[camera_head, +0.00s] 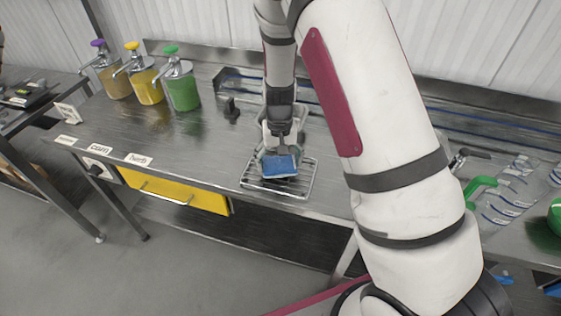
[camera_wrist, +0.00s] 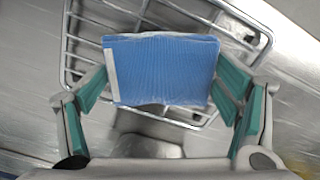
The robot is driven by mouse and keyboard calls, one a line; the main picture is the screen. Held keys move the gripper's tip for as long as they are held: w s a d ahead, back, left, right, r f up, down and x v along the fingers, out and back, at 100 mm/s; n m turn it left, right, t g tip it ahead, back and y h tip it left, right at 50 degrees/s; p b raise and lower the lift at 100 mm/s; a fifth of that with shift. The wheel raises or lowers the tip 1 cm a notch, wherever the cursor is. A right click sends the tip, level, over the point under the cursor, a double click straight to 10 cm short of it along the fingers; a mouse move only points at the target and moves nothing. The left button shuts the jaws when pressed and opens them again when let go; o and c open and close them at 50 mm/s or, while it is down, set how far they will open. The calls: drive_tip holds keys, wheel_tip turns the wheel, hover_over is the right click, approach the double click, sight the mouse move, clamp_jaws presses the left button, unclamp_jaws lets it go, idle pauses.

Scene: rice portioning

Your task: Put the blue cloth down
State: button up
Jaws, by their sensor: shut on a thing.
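The blue cloth (camera_head: 280,167) is a small flat folded piece with a pale edge strip. My gripper (camera_head: 279,148) is shut on it, above the wire rack (camera_head: 248,184) on the steel counter. In the wrist view, the cloth (camera_wrist: 165,70) spans the space between the two teal-padded fingers of my gripper (camera_wrist: 165,88). Behind it the wire rack (camera_wrist: 85,48) shows its metal bars. I cannot tell whether the cloth touches the rack.
Three pump dispensers with purple, yellow and green tops (camera_head: 181,90) stand at the back left. A yellow drawer (camera_head: 175,190) is under the counter. The counter left of the rack is mostly clear.

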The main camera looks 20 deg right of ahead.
sight(280, 163)
drive_tip(key=shift+f, duration=0.35)
drive_tip(key=o, duration=1)
drive_tip(key=shift+c, duration=0.2)
drive_tip(key=shift+r, duration=0.1)
wheel_tip(280, 163, up, 12)
drive_tip(key=b, duration=0.1)
drive_tip(key=s+r+n+t+y, duration=0.1)
drive_tip(key=s+r, duration=0.4)
drive_tip(key=r, duration=0.3)
drive_tip(key=s+r+t, duration=0.2)
drive_tip(key=s+r, duration=0.3)
drive_tip(key=r, duration=0.2)
drive_tip(key=s+r+t, duration=0.1)
drive_tip(key=s+r, duration=0.1)
drive_tip(key=s, duration=0.5)
drive_tip(key=s+r+n+t+h, duration=0.1)
drive_tip(key=s+r, duration=0.2)
drive_tip(key=s, duration=0.3)
drive_tip(key=shift+s+r+n+t, duration=0.3)
drive_tip(key=shift+s, duration=0.05)
drive_tip(key=shift+d, duration=0.1)
